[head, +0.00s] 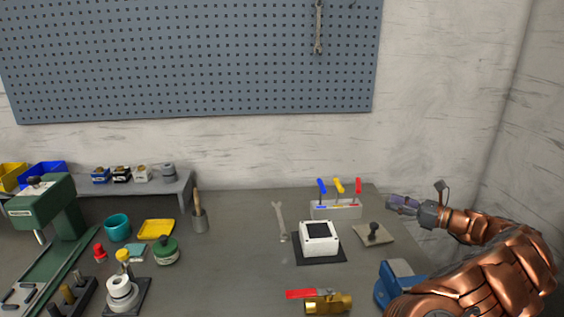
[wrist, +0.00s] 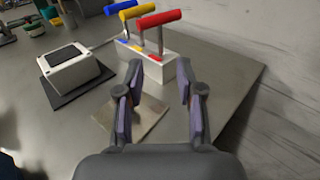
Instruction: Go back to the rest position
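My gripper (head: 403,205) is at the right of the head view, at the end of my copper-coloured arm, raised over the right end of the workbench. In the wrist view my gripper (wrist: 157,90) has its two fingers apart with nothing between them. Beyond the fingers stands a white holder (wrist: 150,66) with blue, yellow and red T-handled tools; this holder (head: 336,210) also shows left of my gripper in the head view. A flat beige plate (head: 374,236) lies below and left of my gripper. In the head view it carries a dark knob.
A white box (head: 319,238) on a dark mat stands left of the plate. A brass valve (head: 327,302) with a red handle lies in front. A blue object (head: 396,284) is partly hidden by my arm. A wall closes the right side. The bench's right end looks clear.

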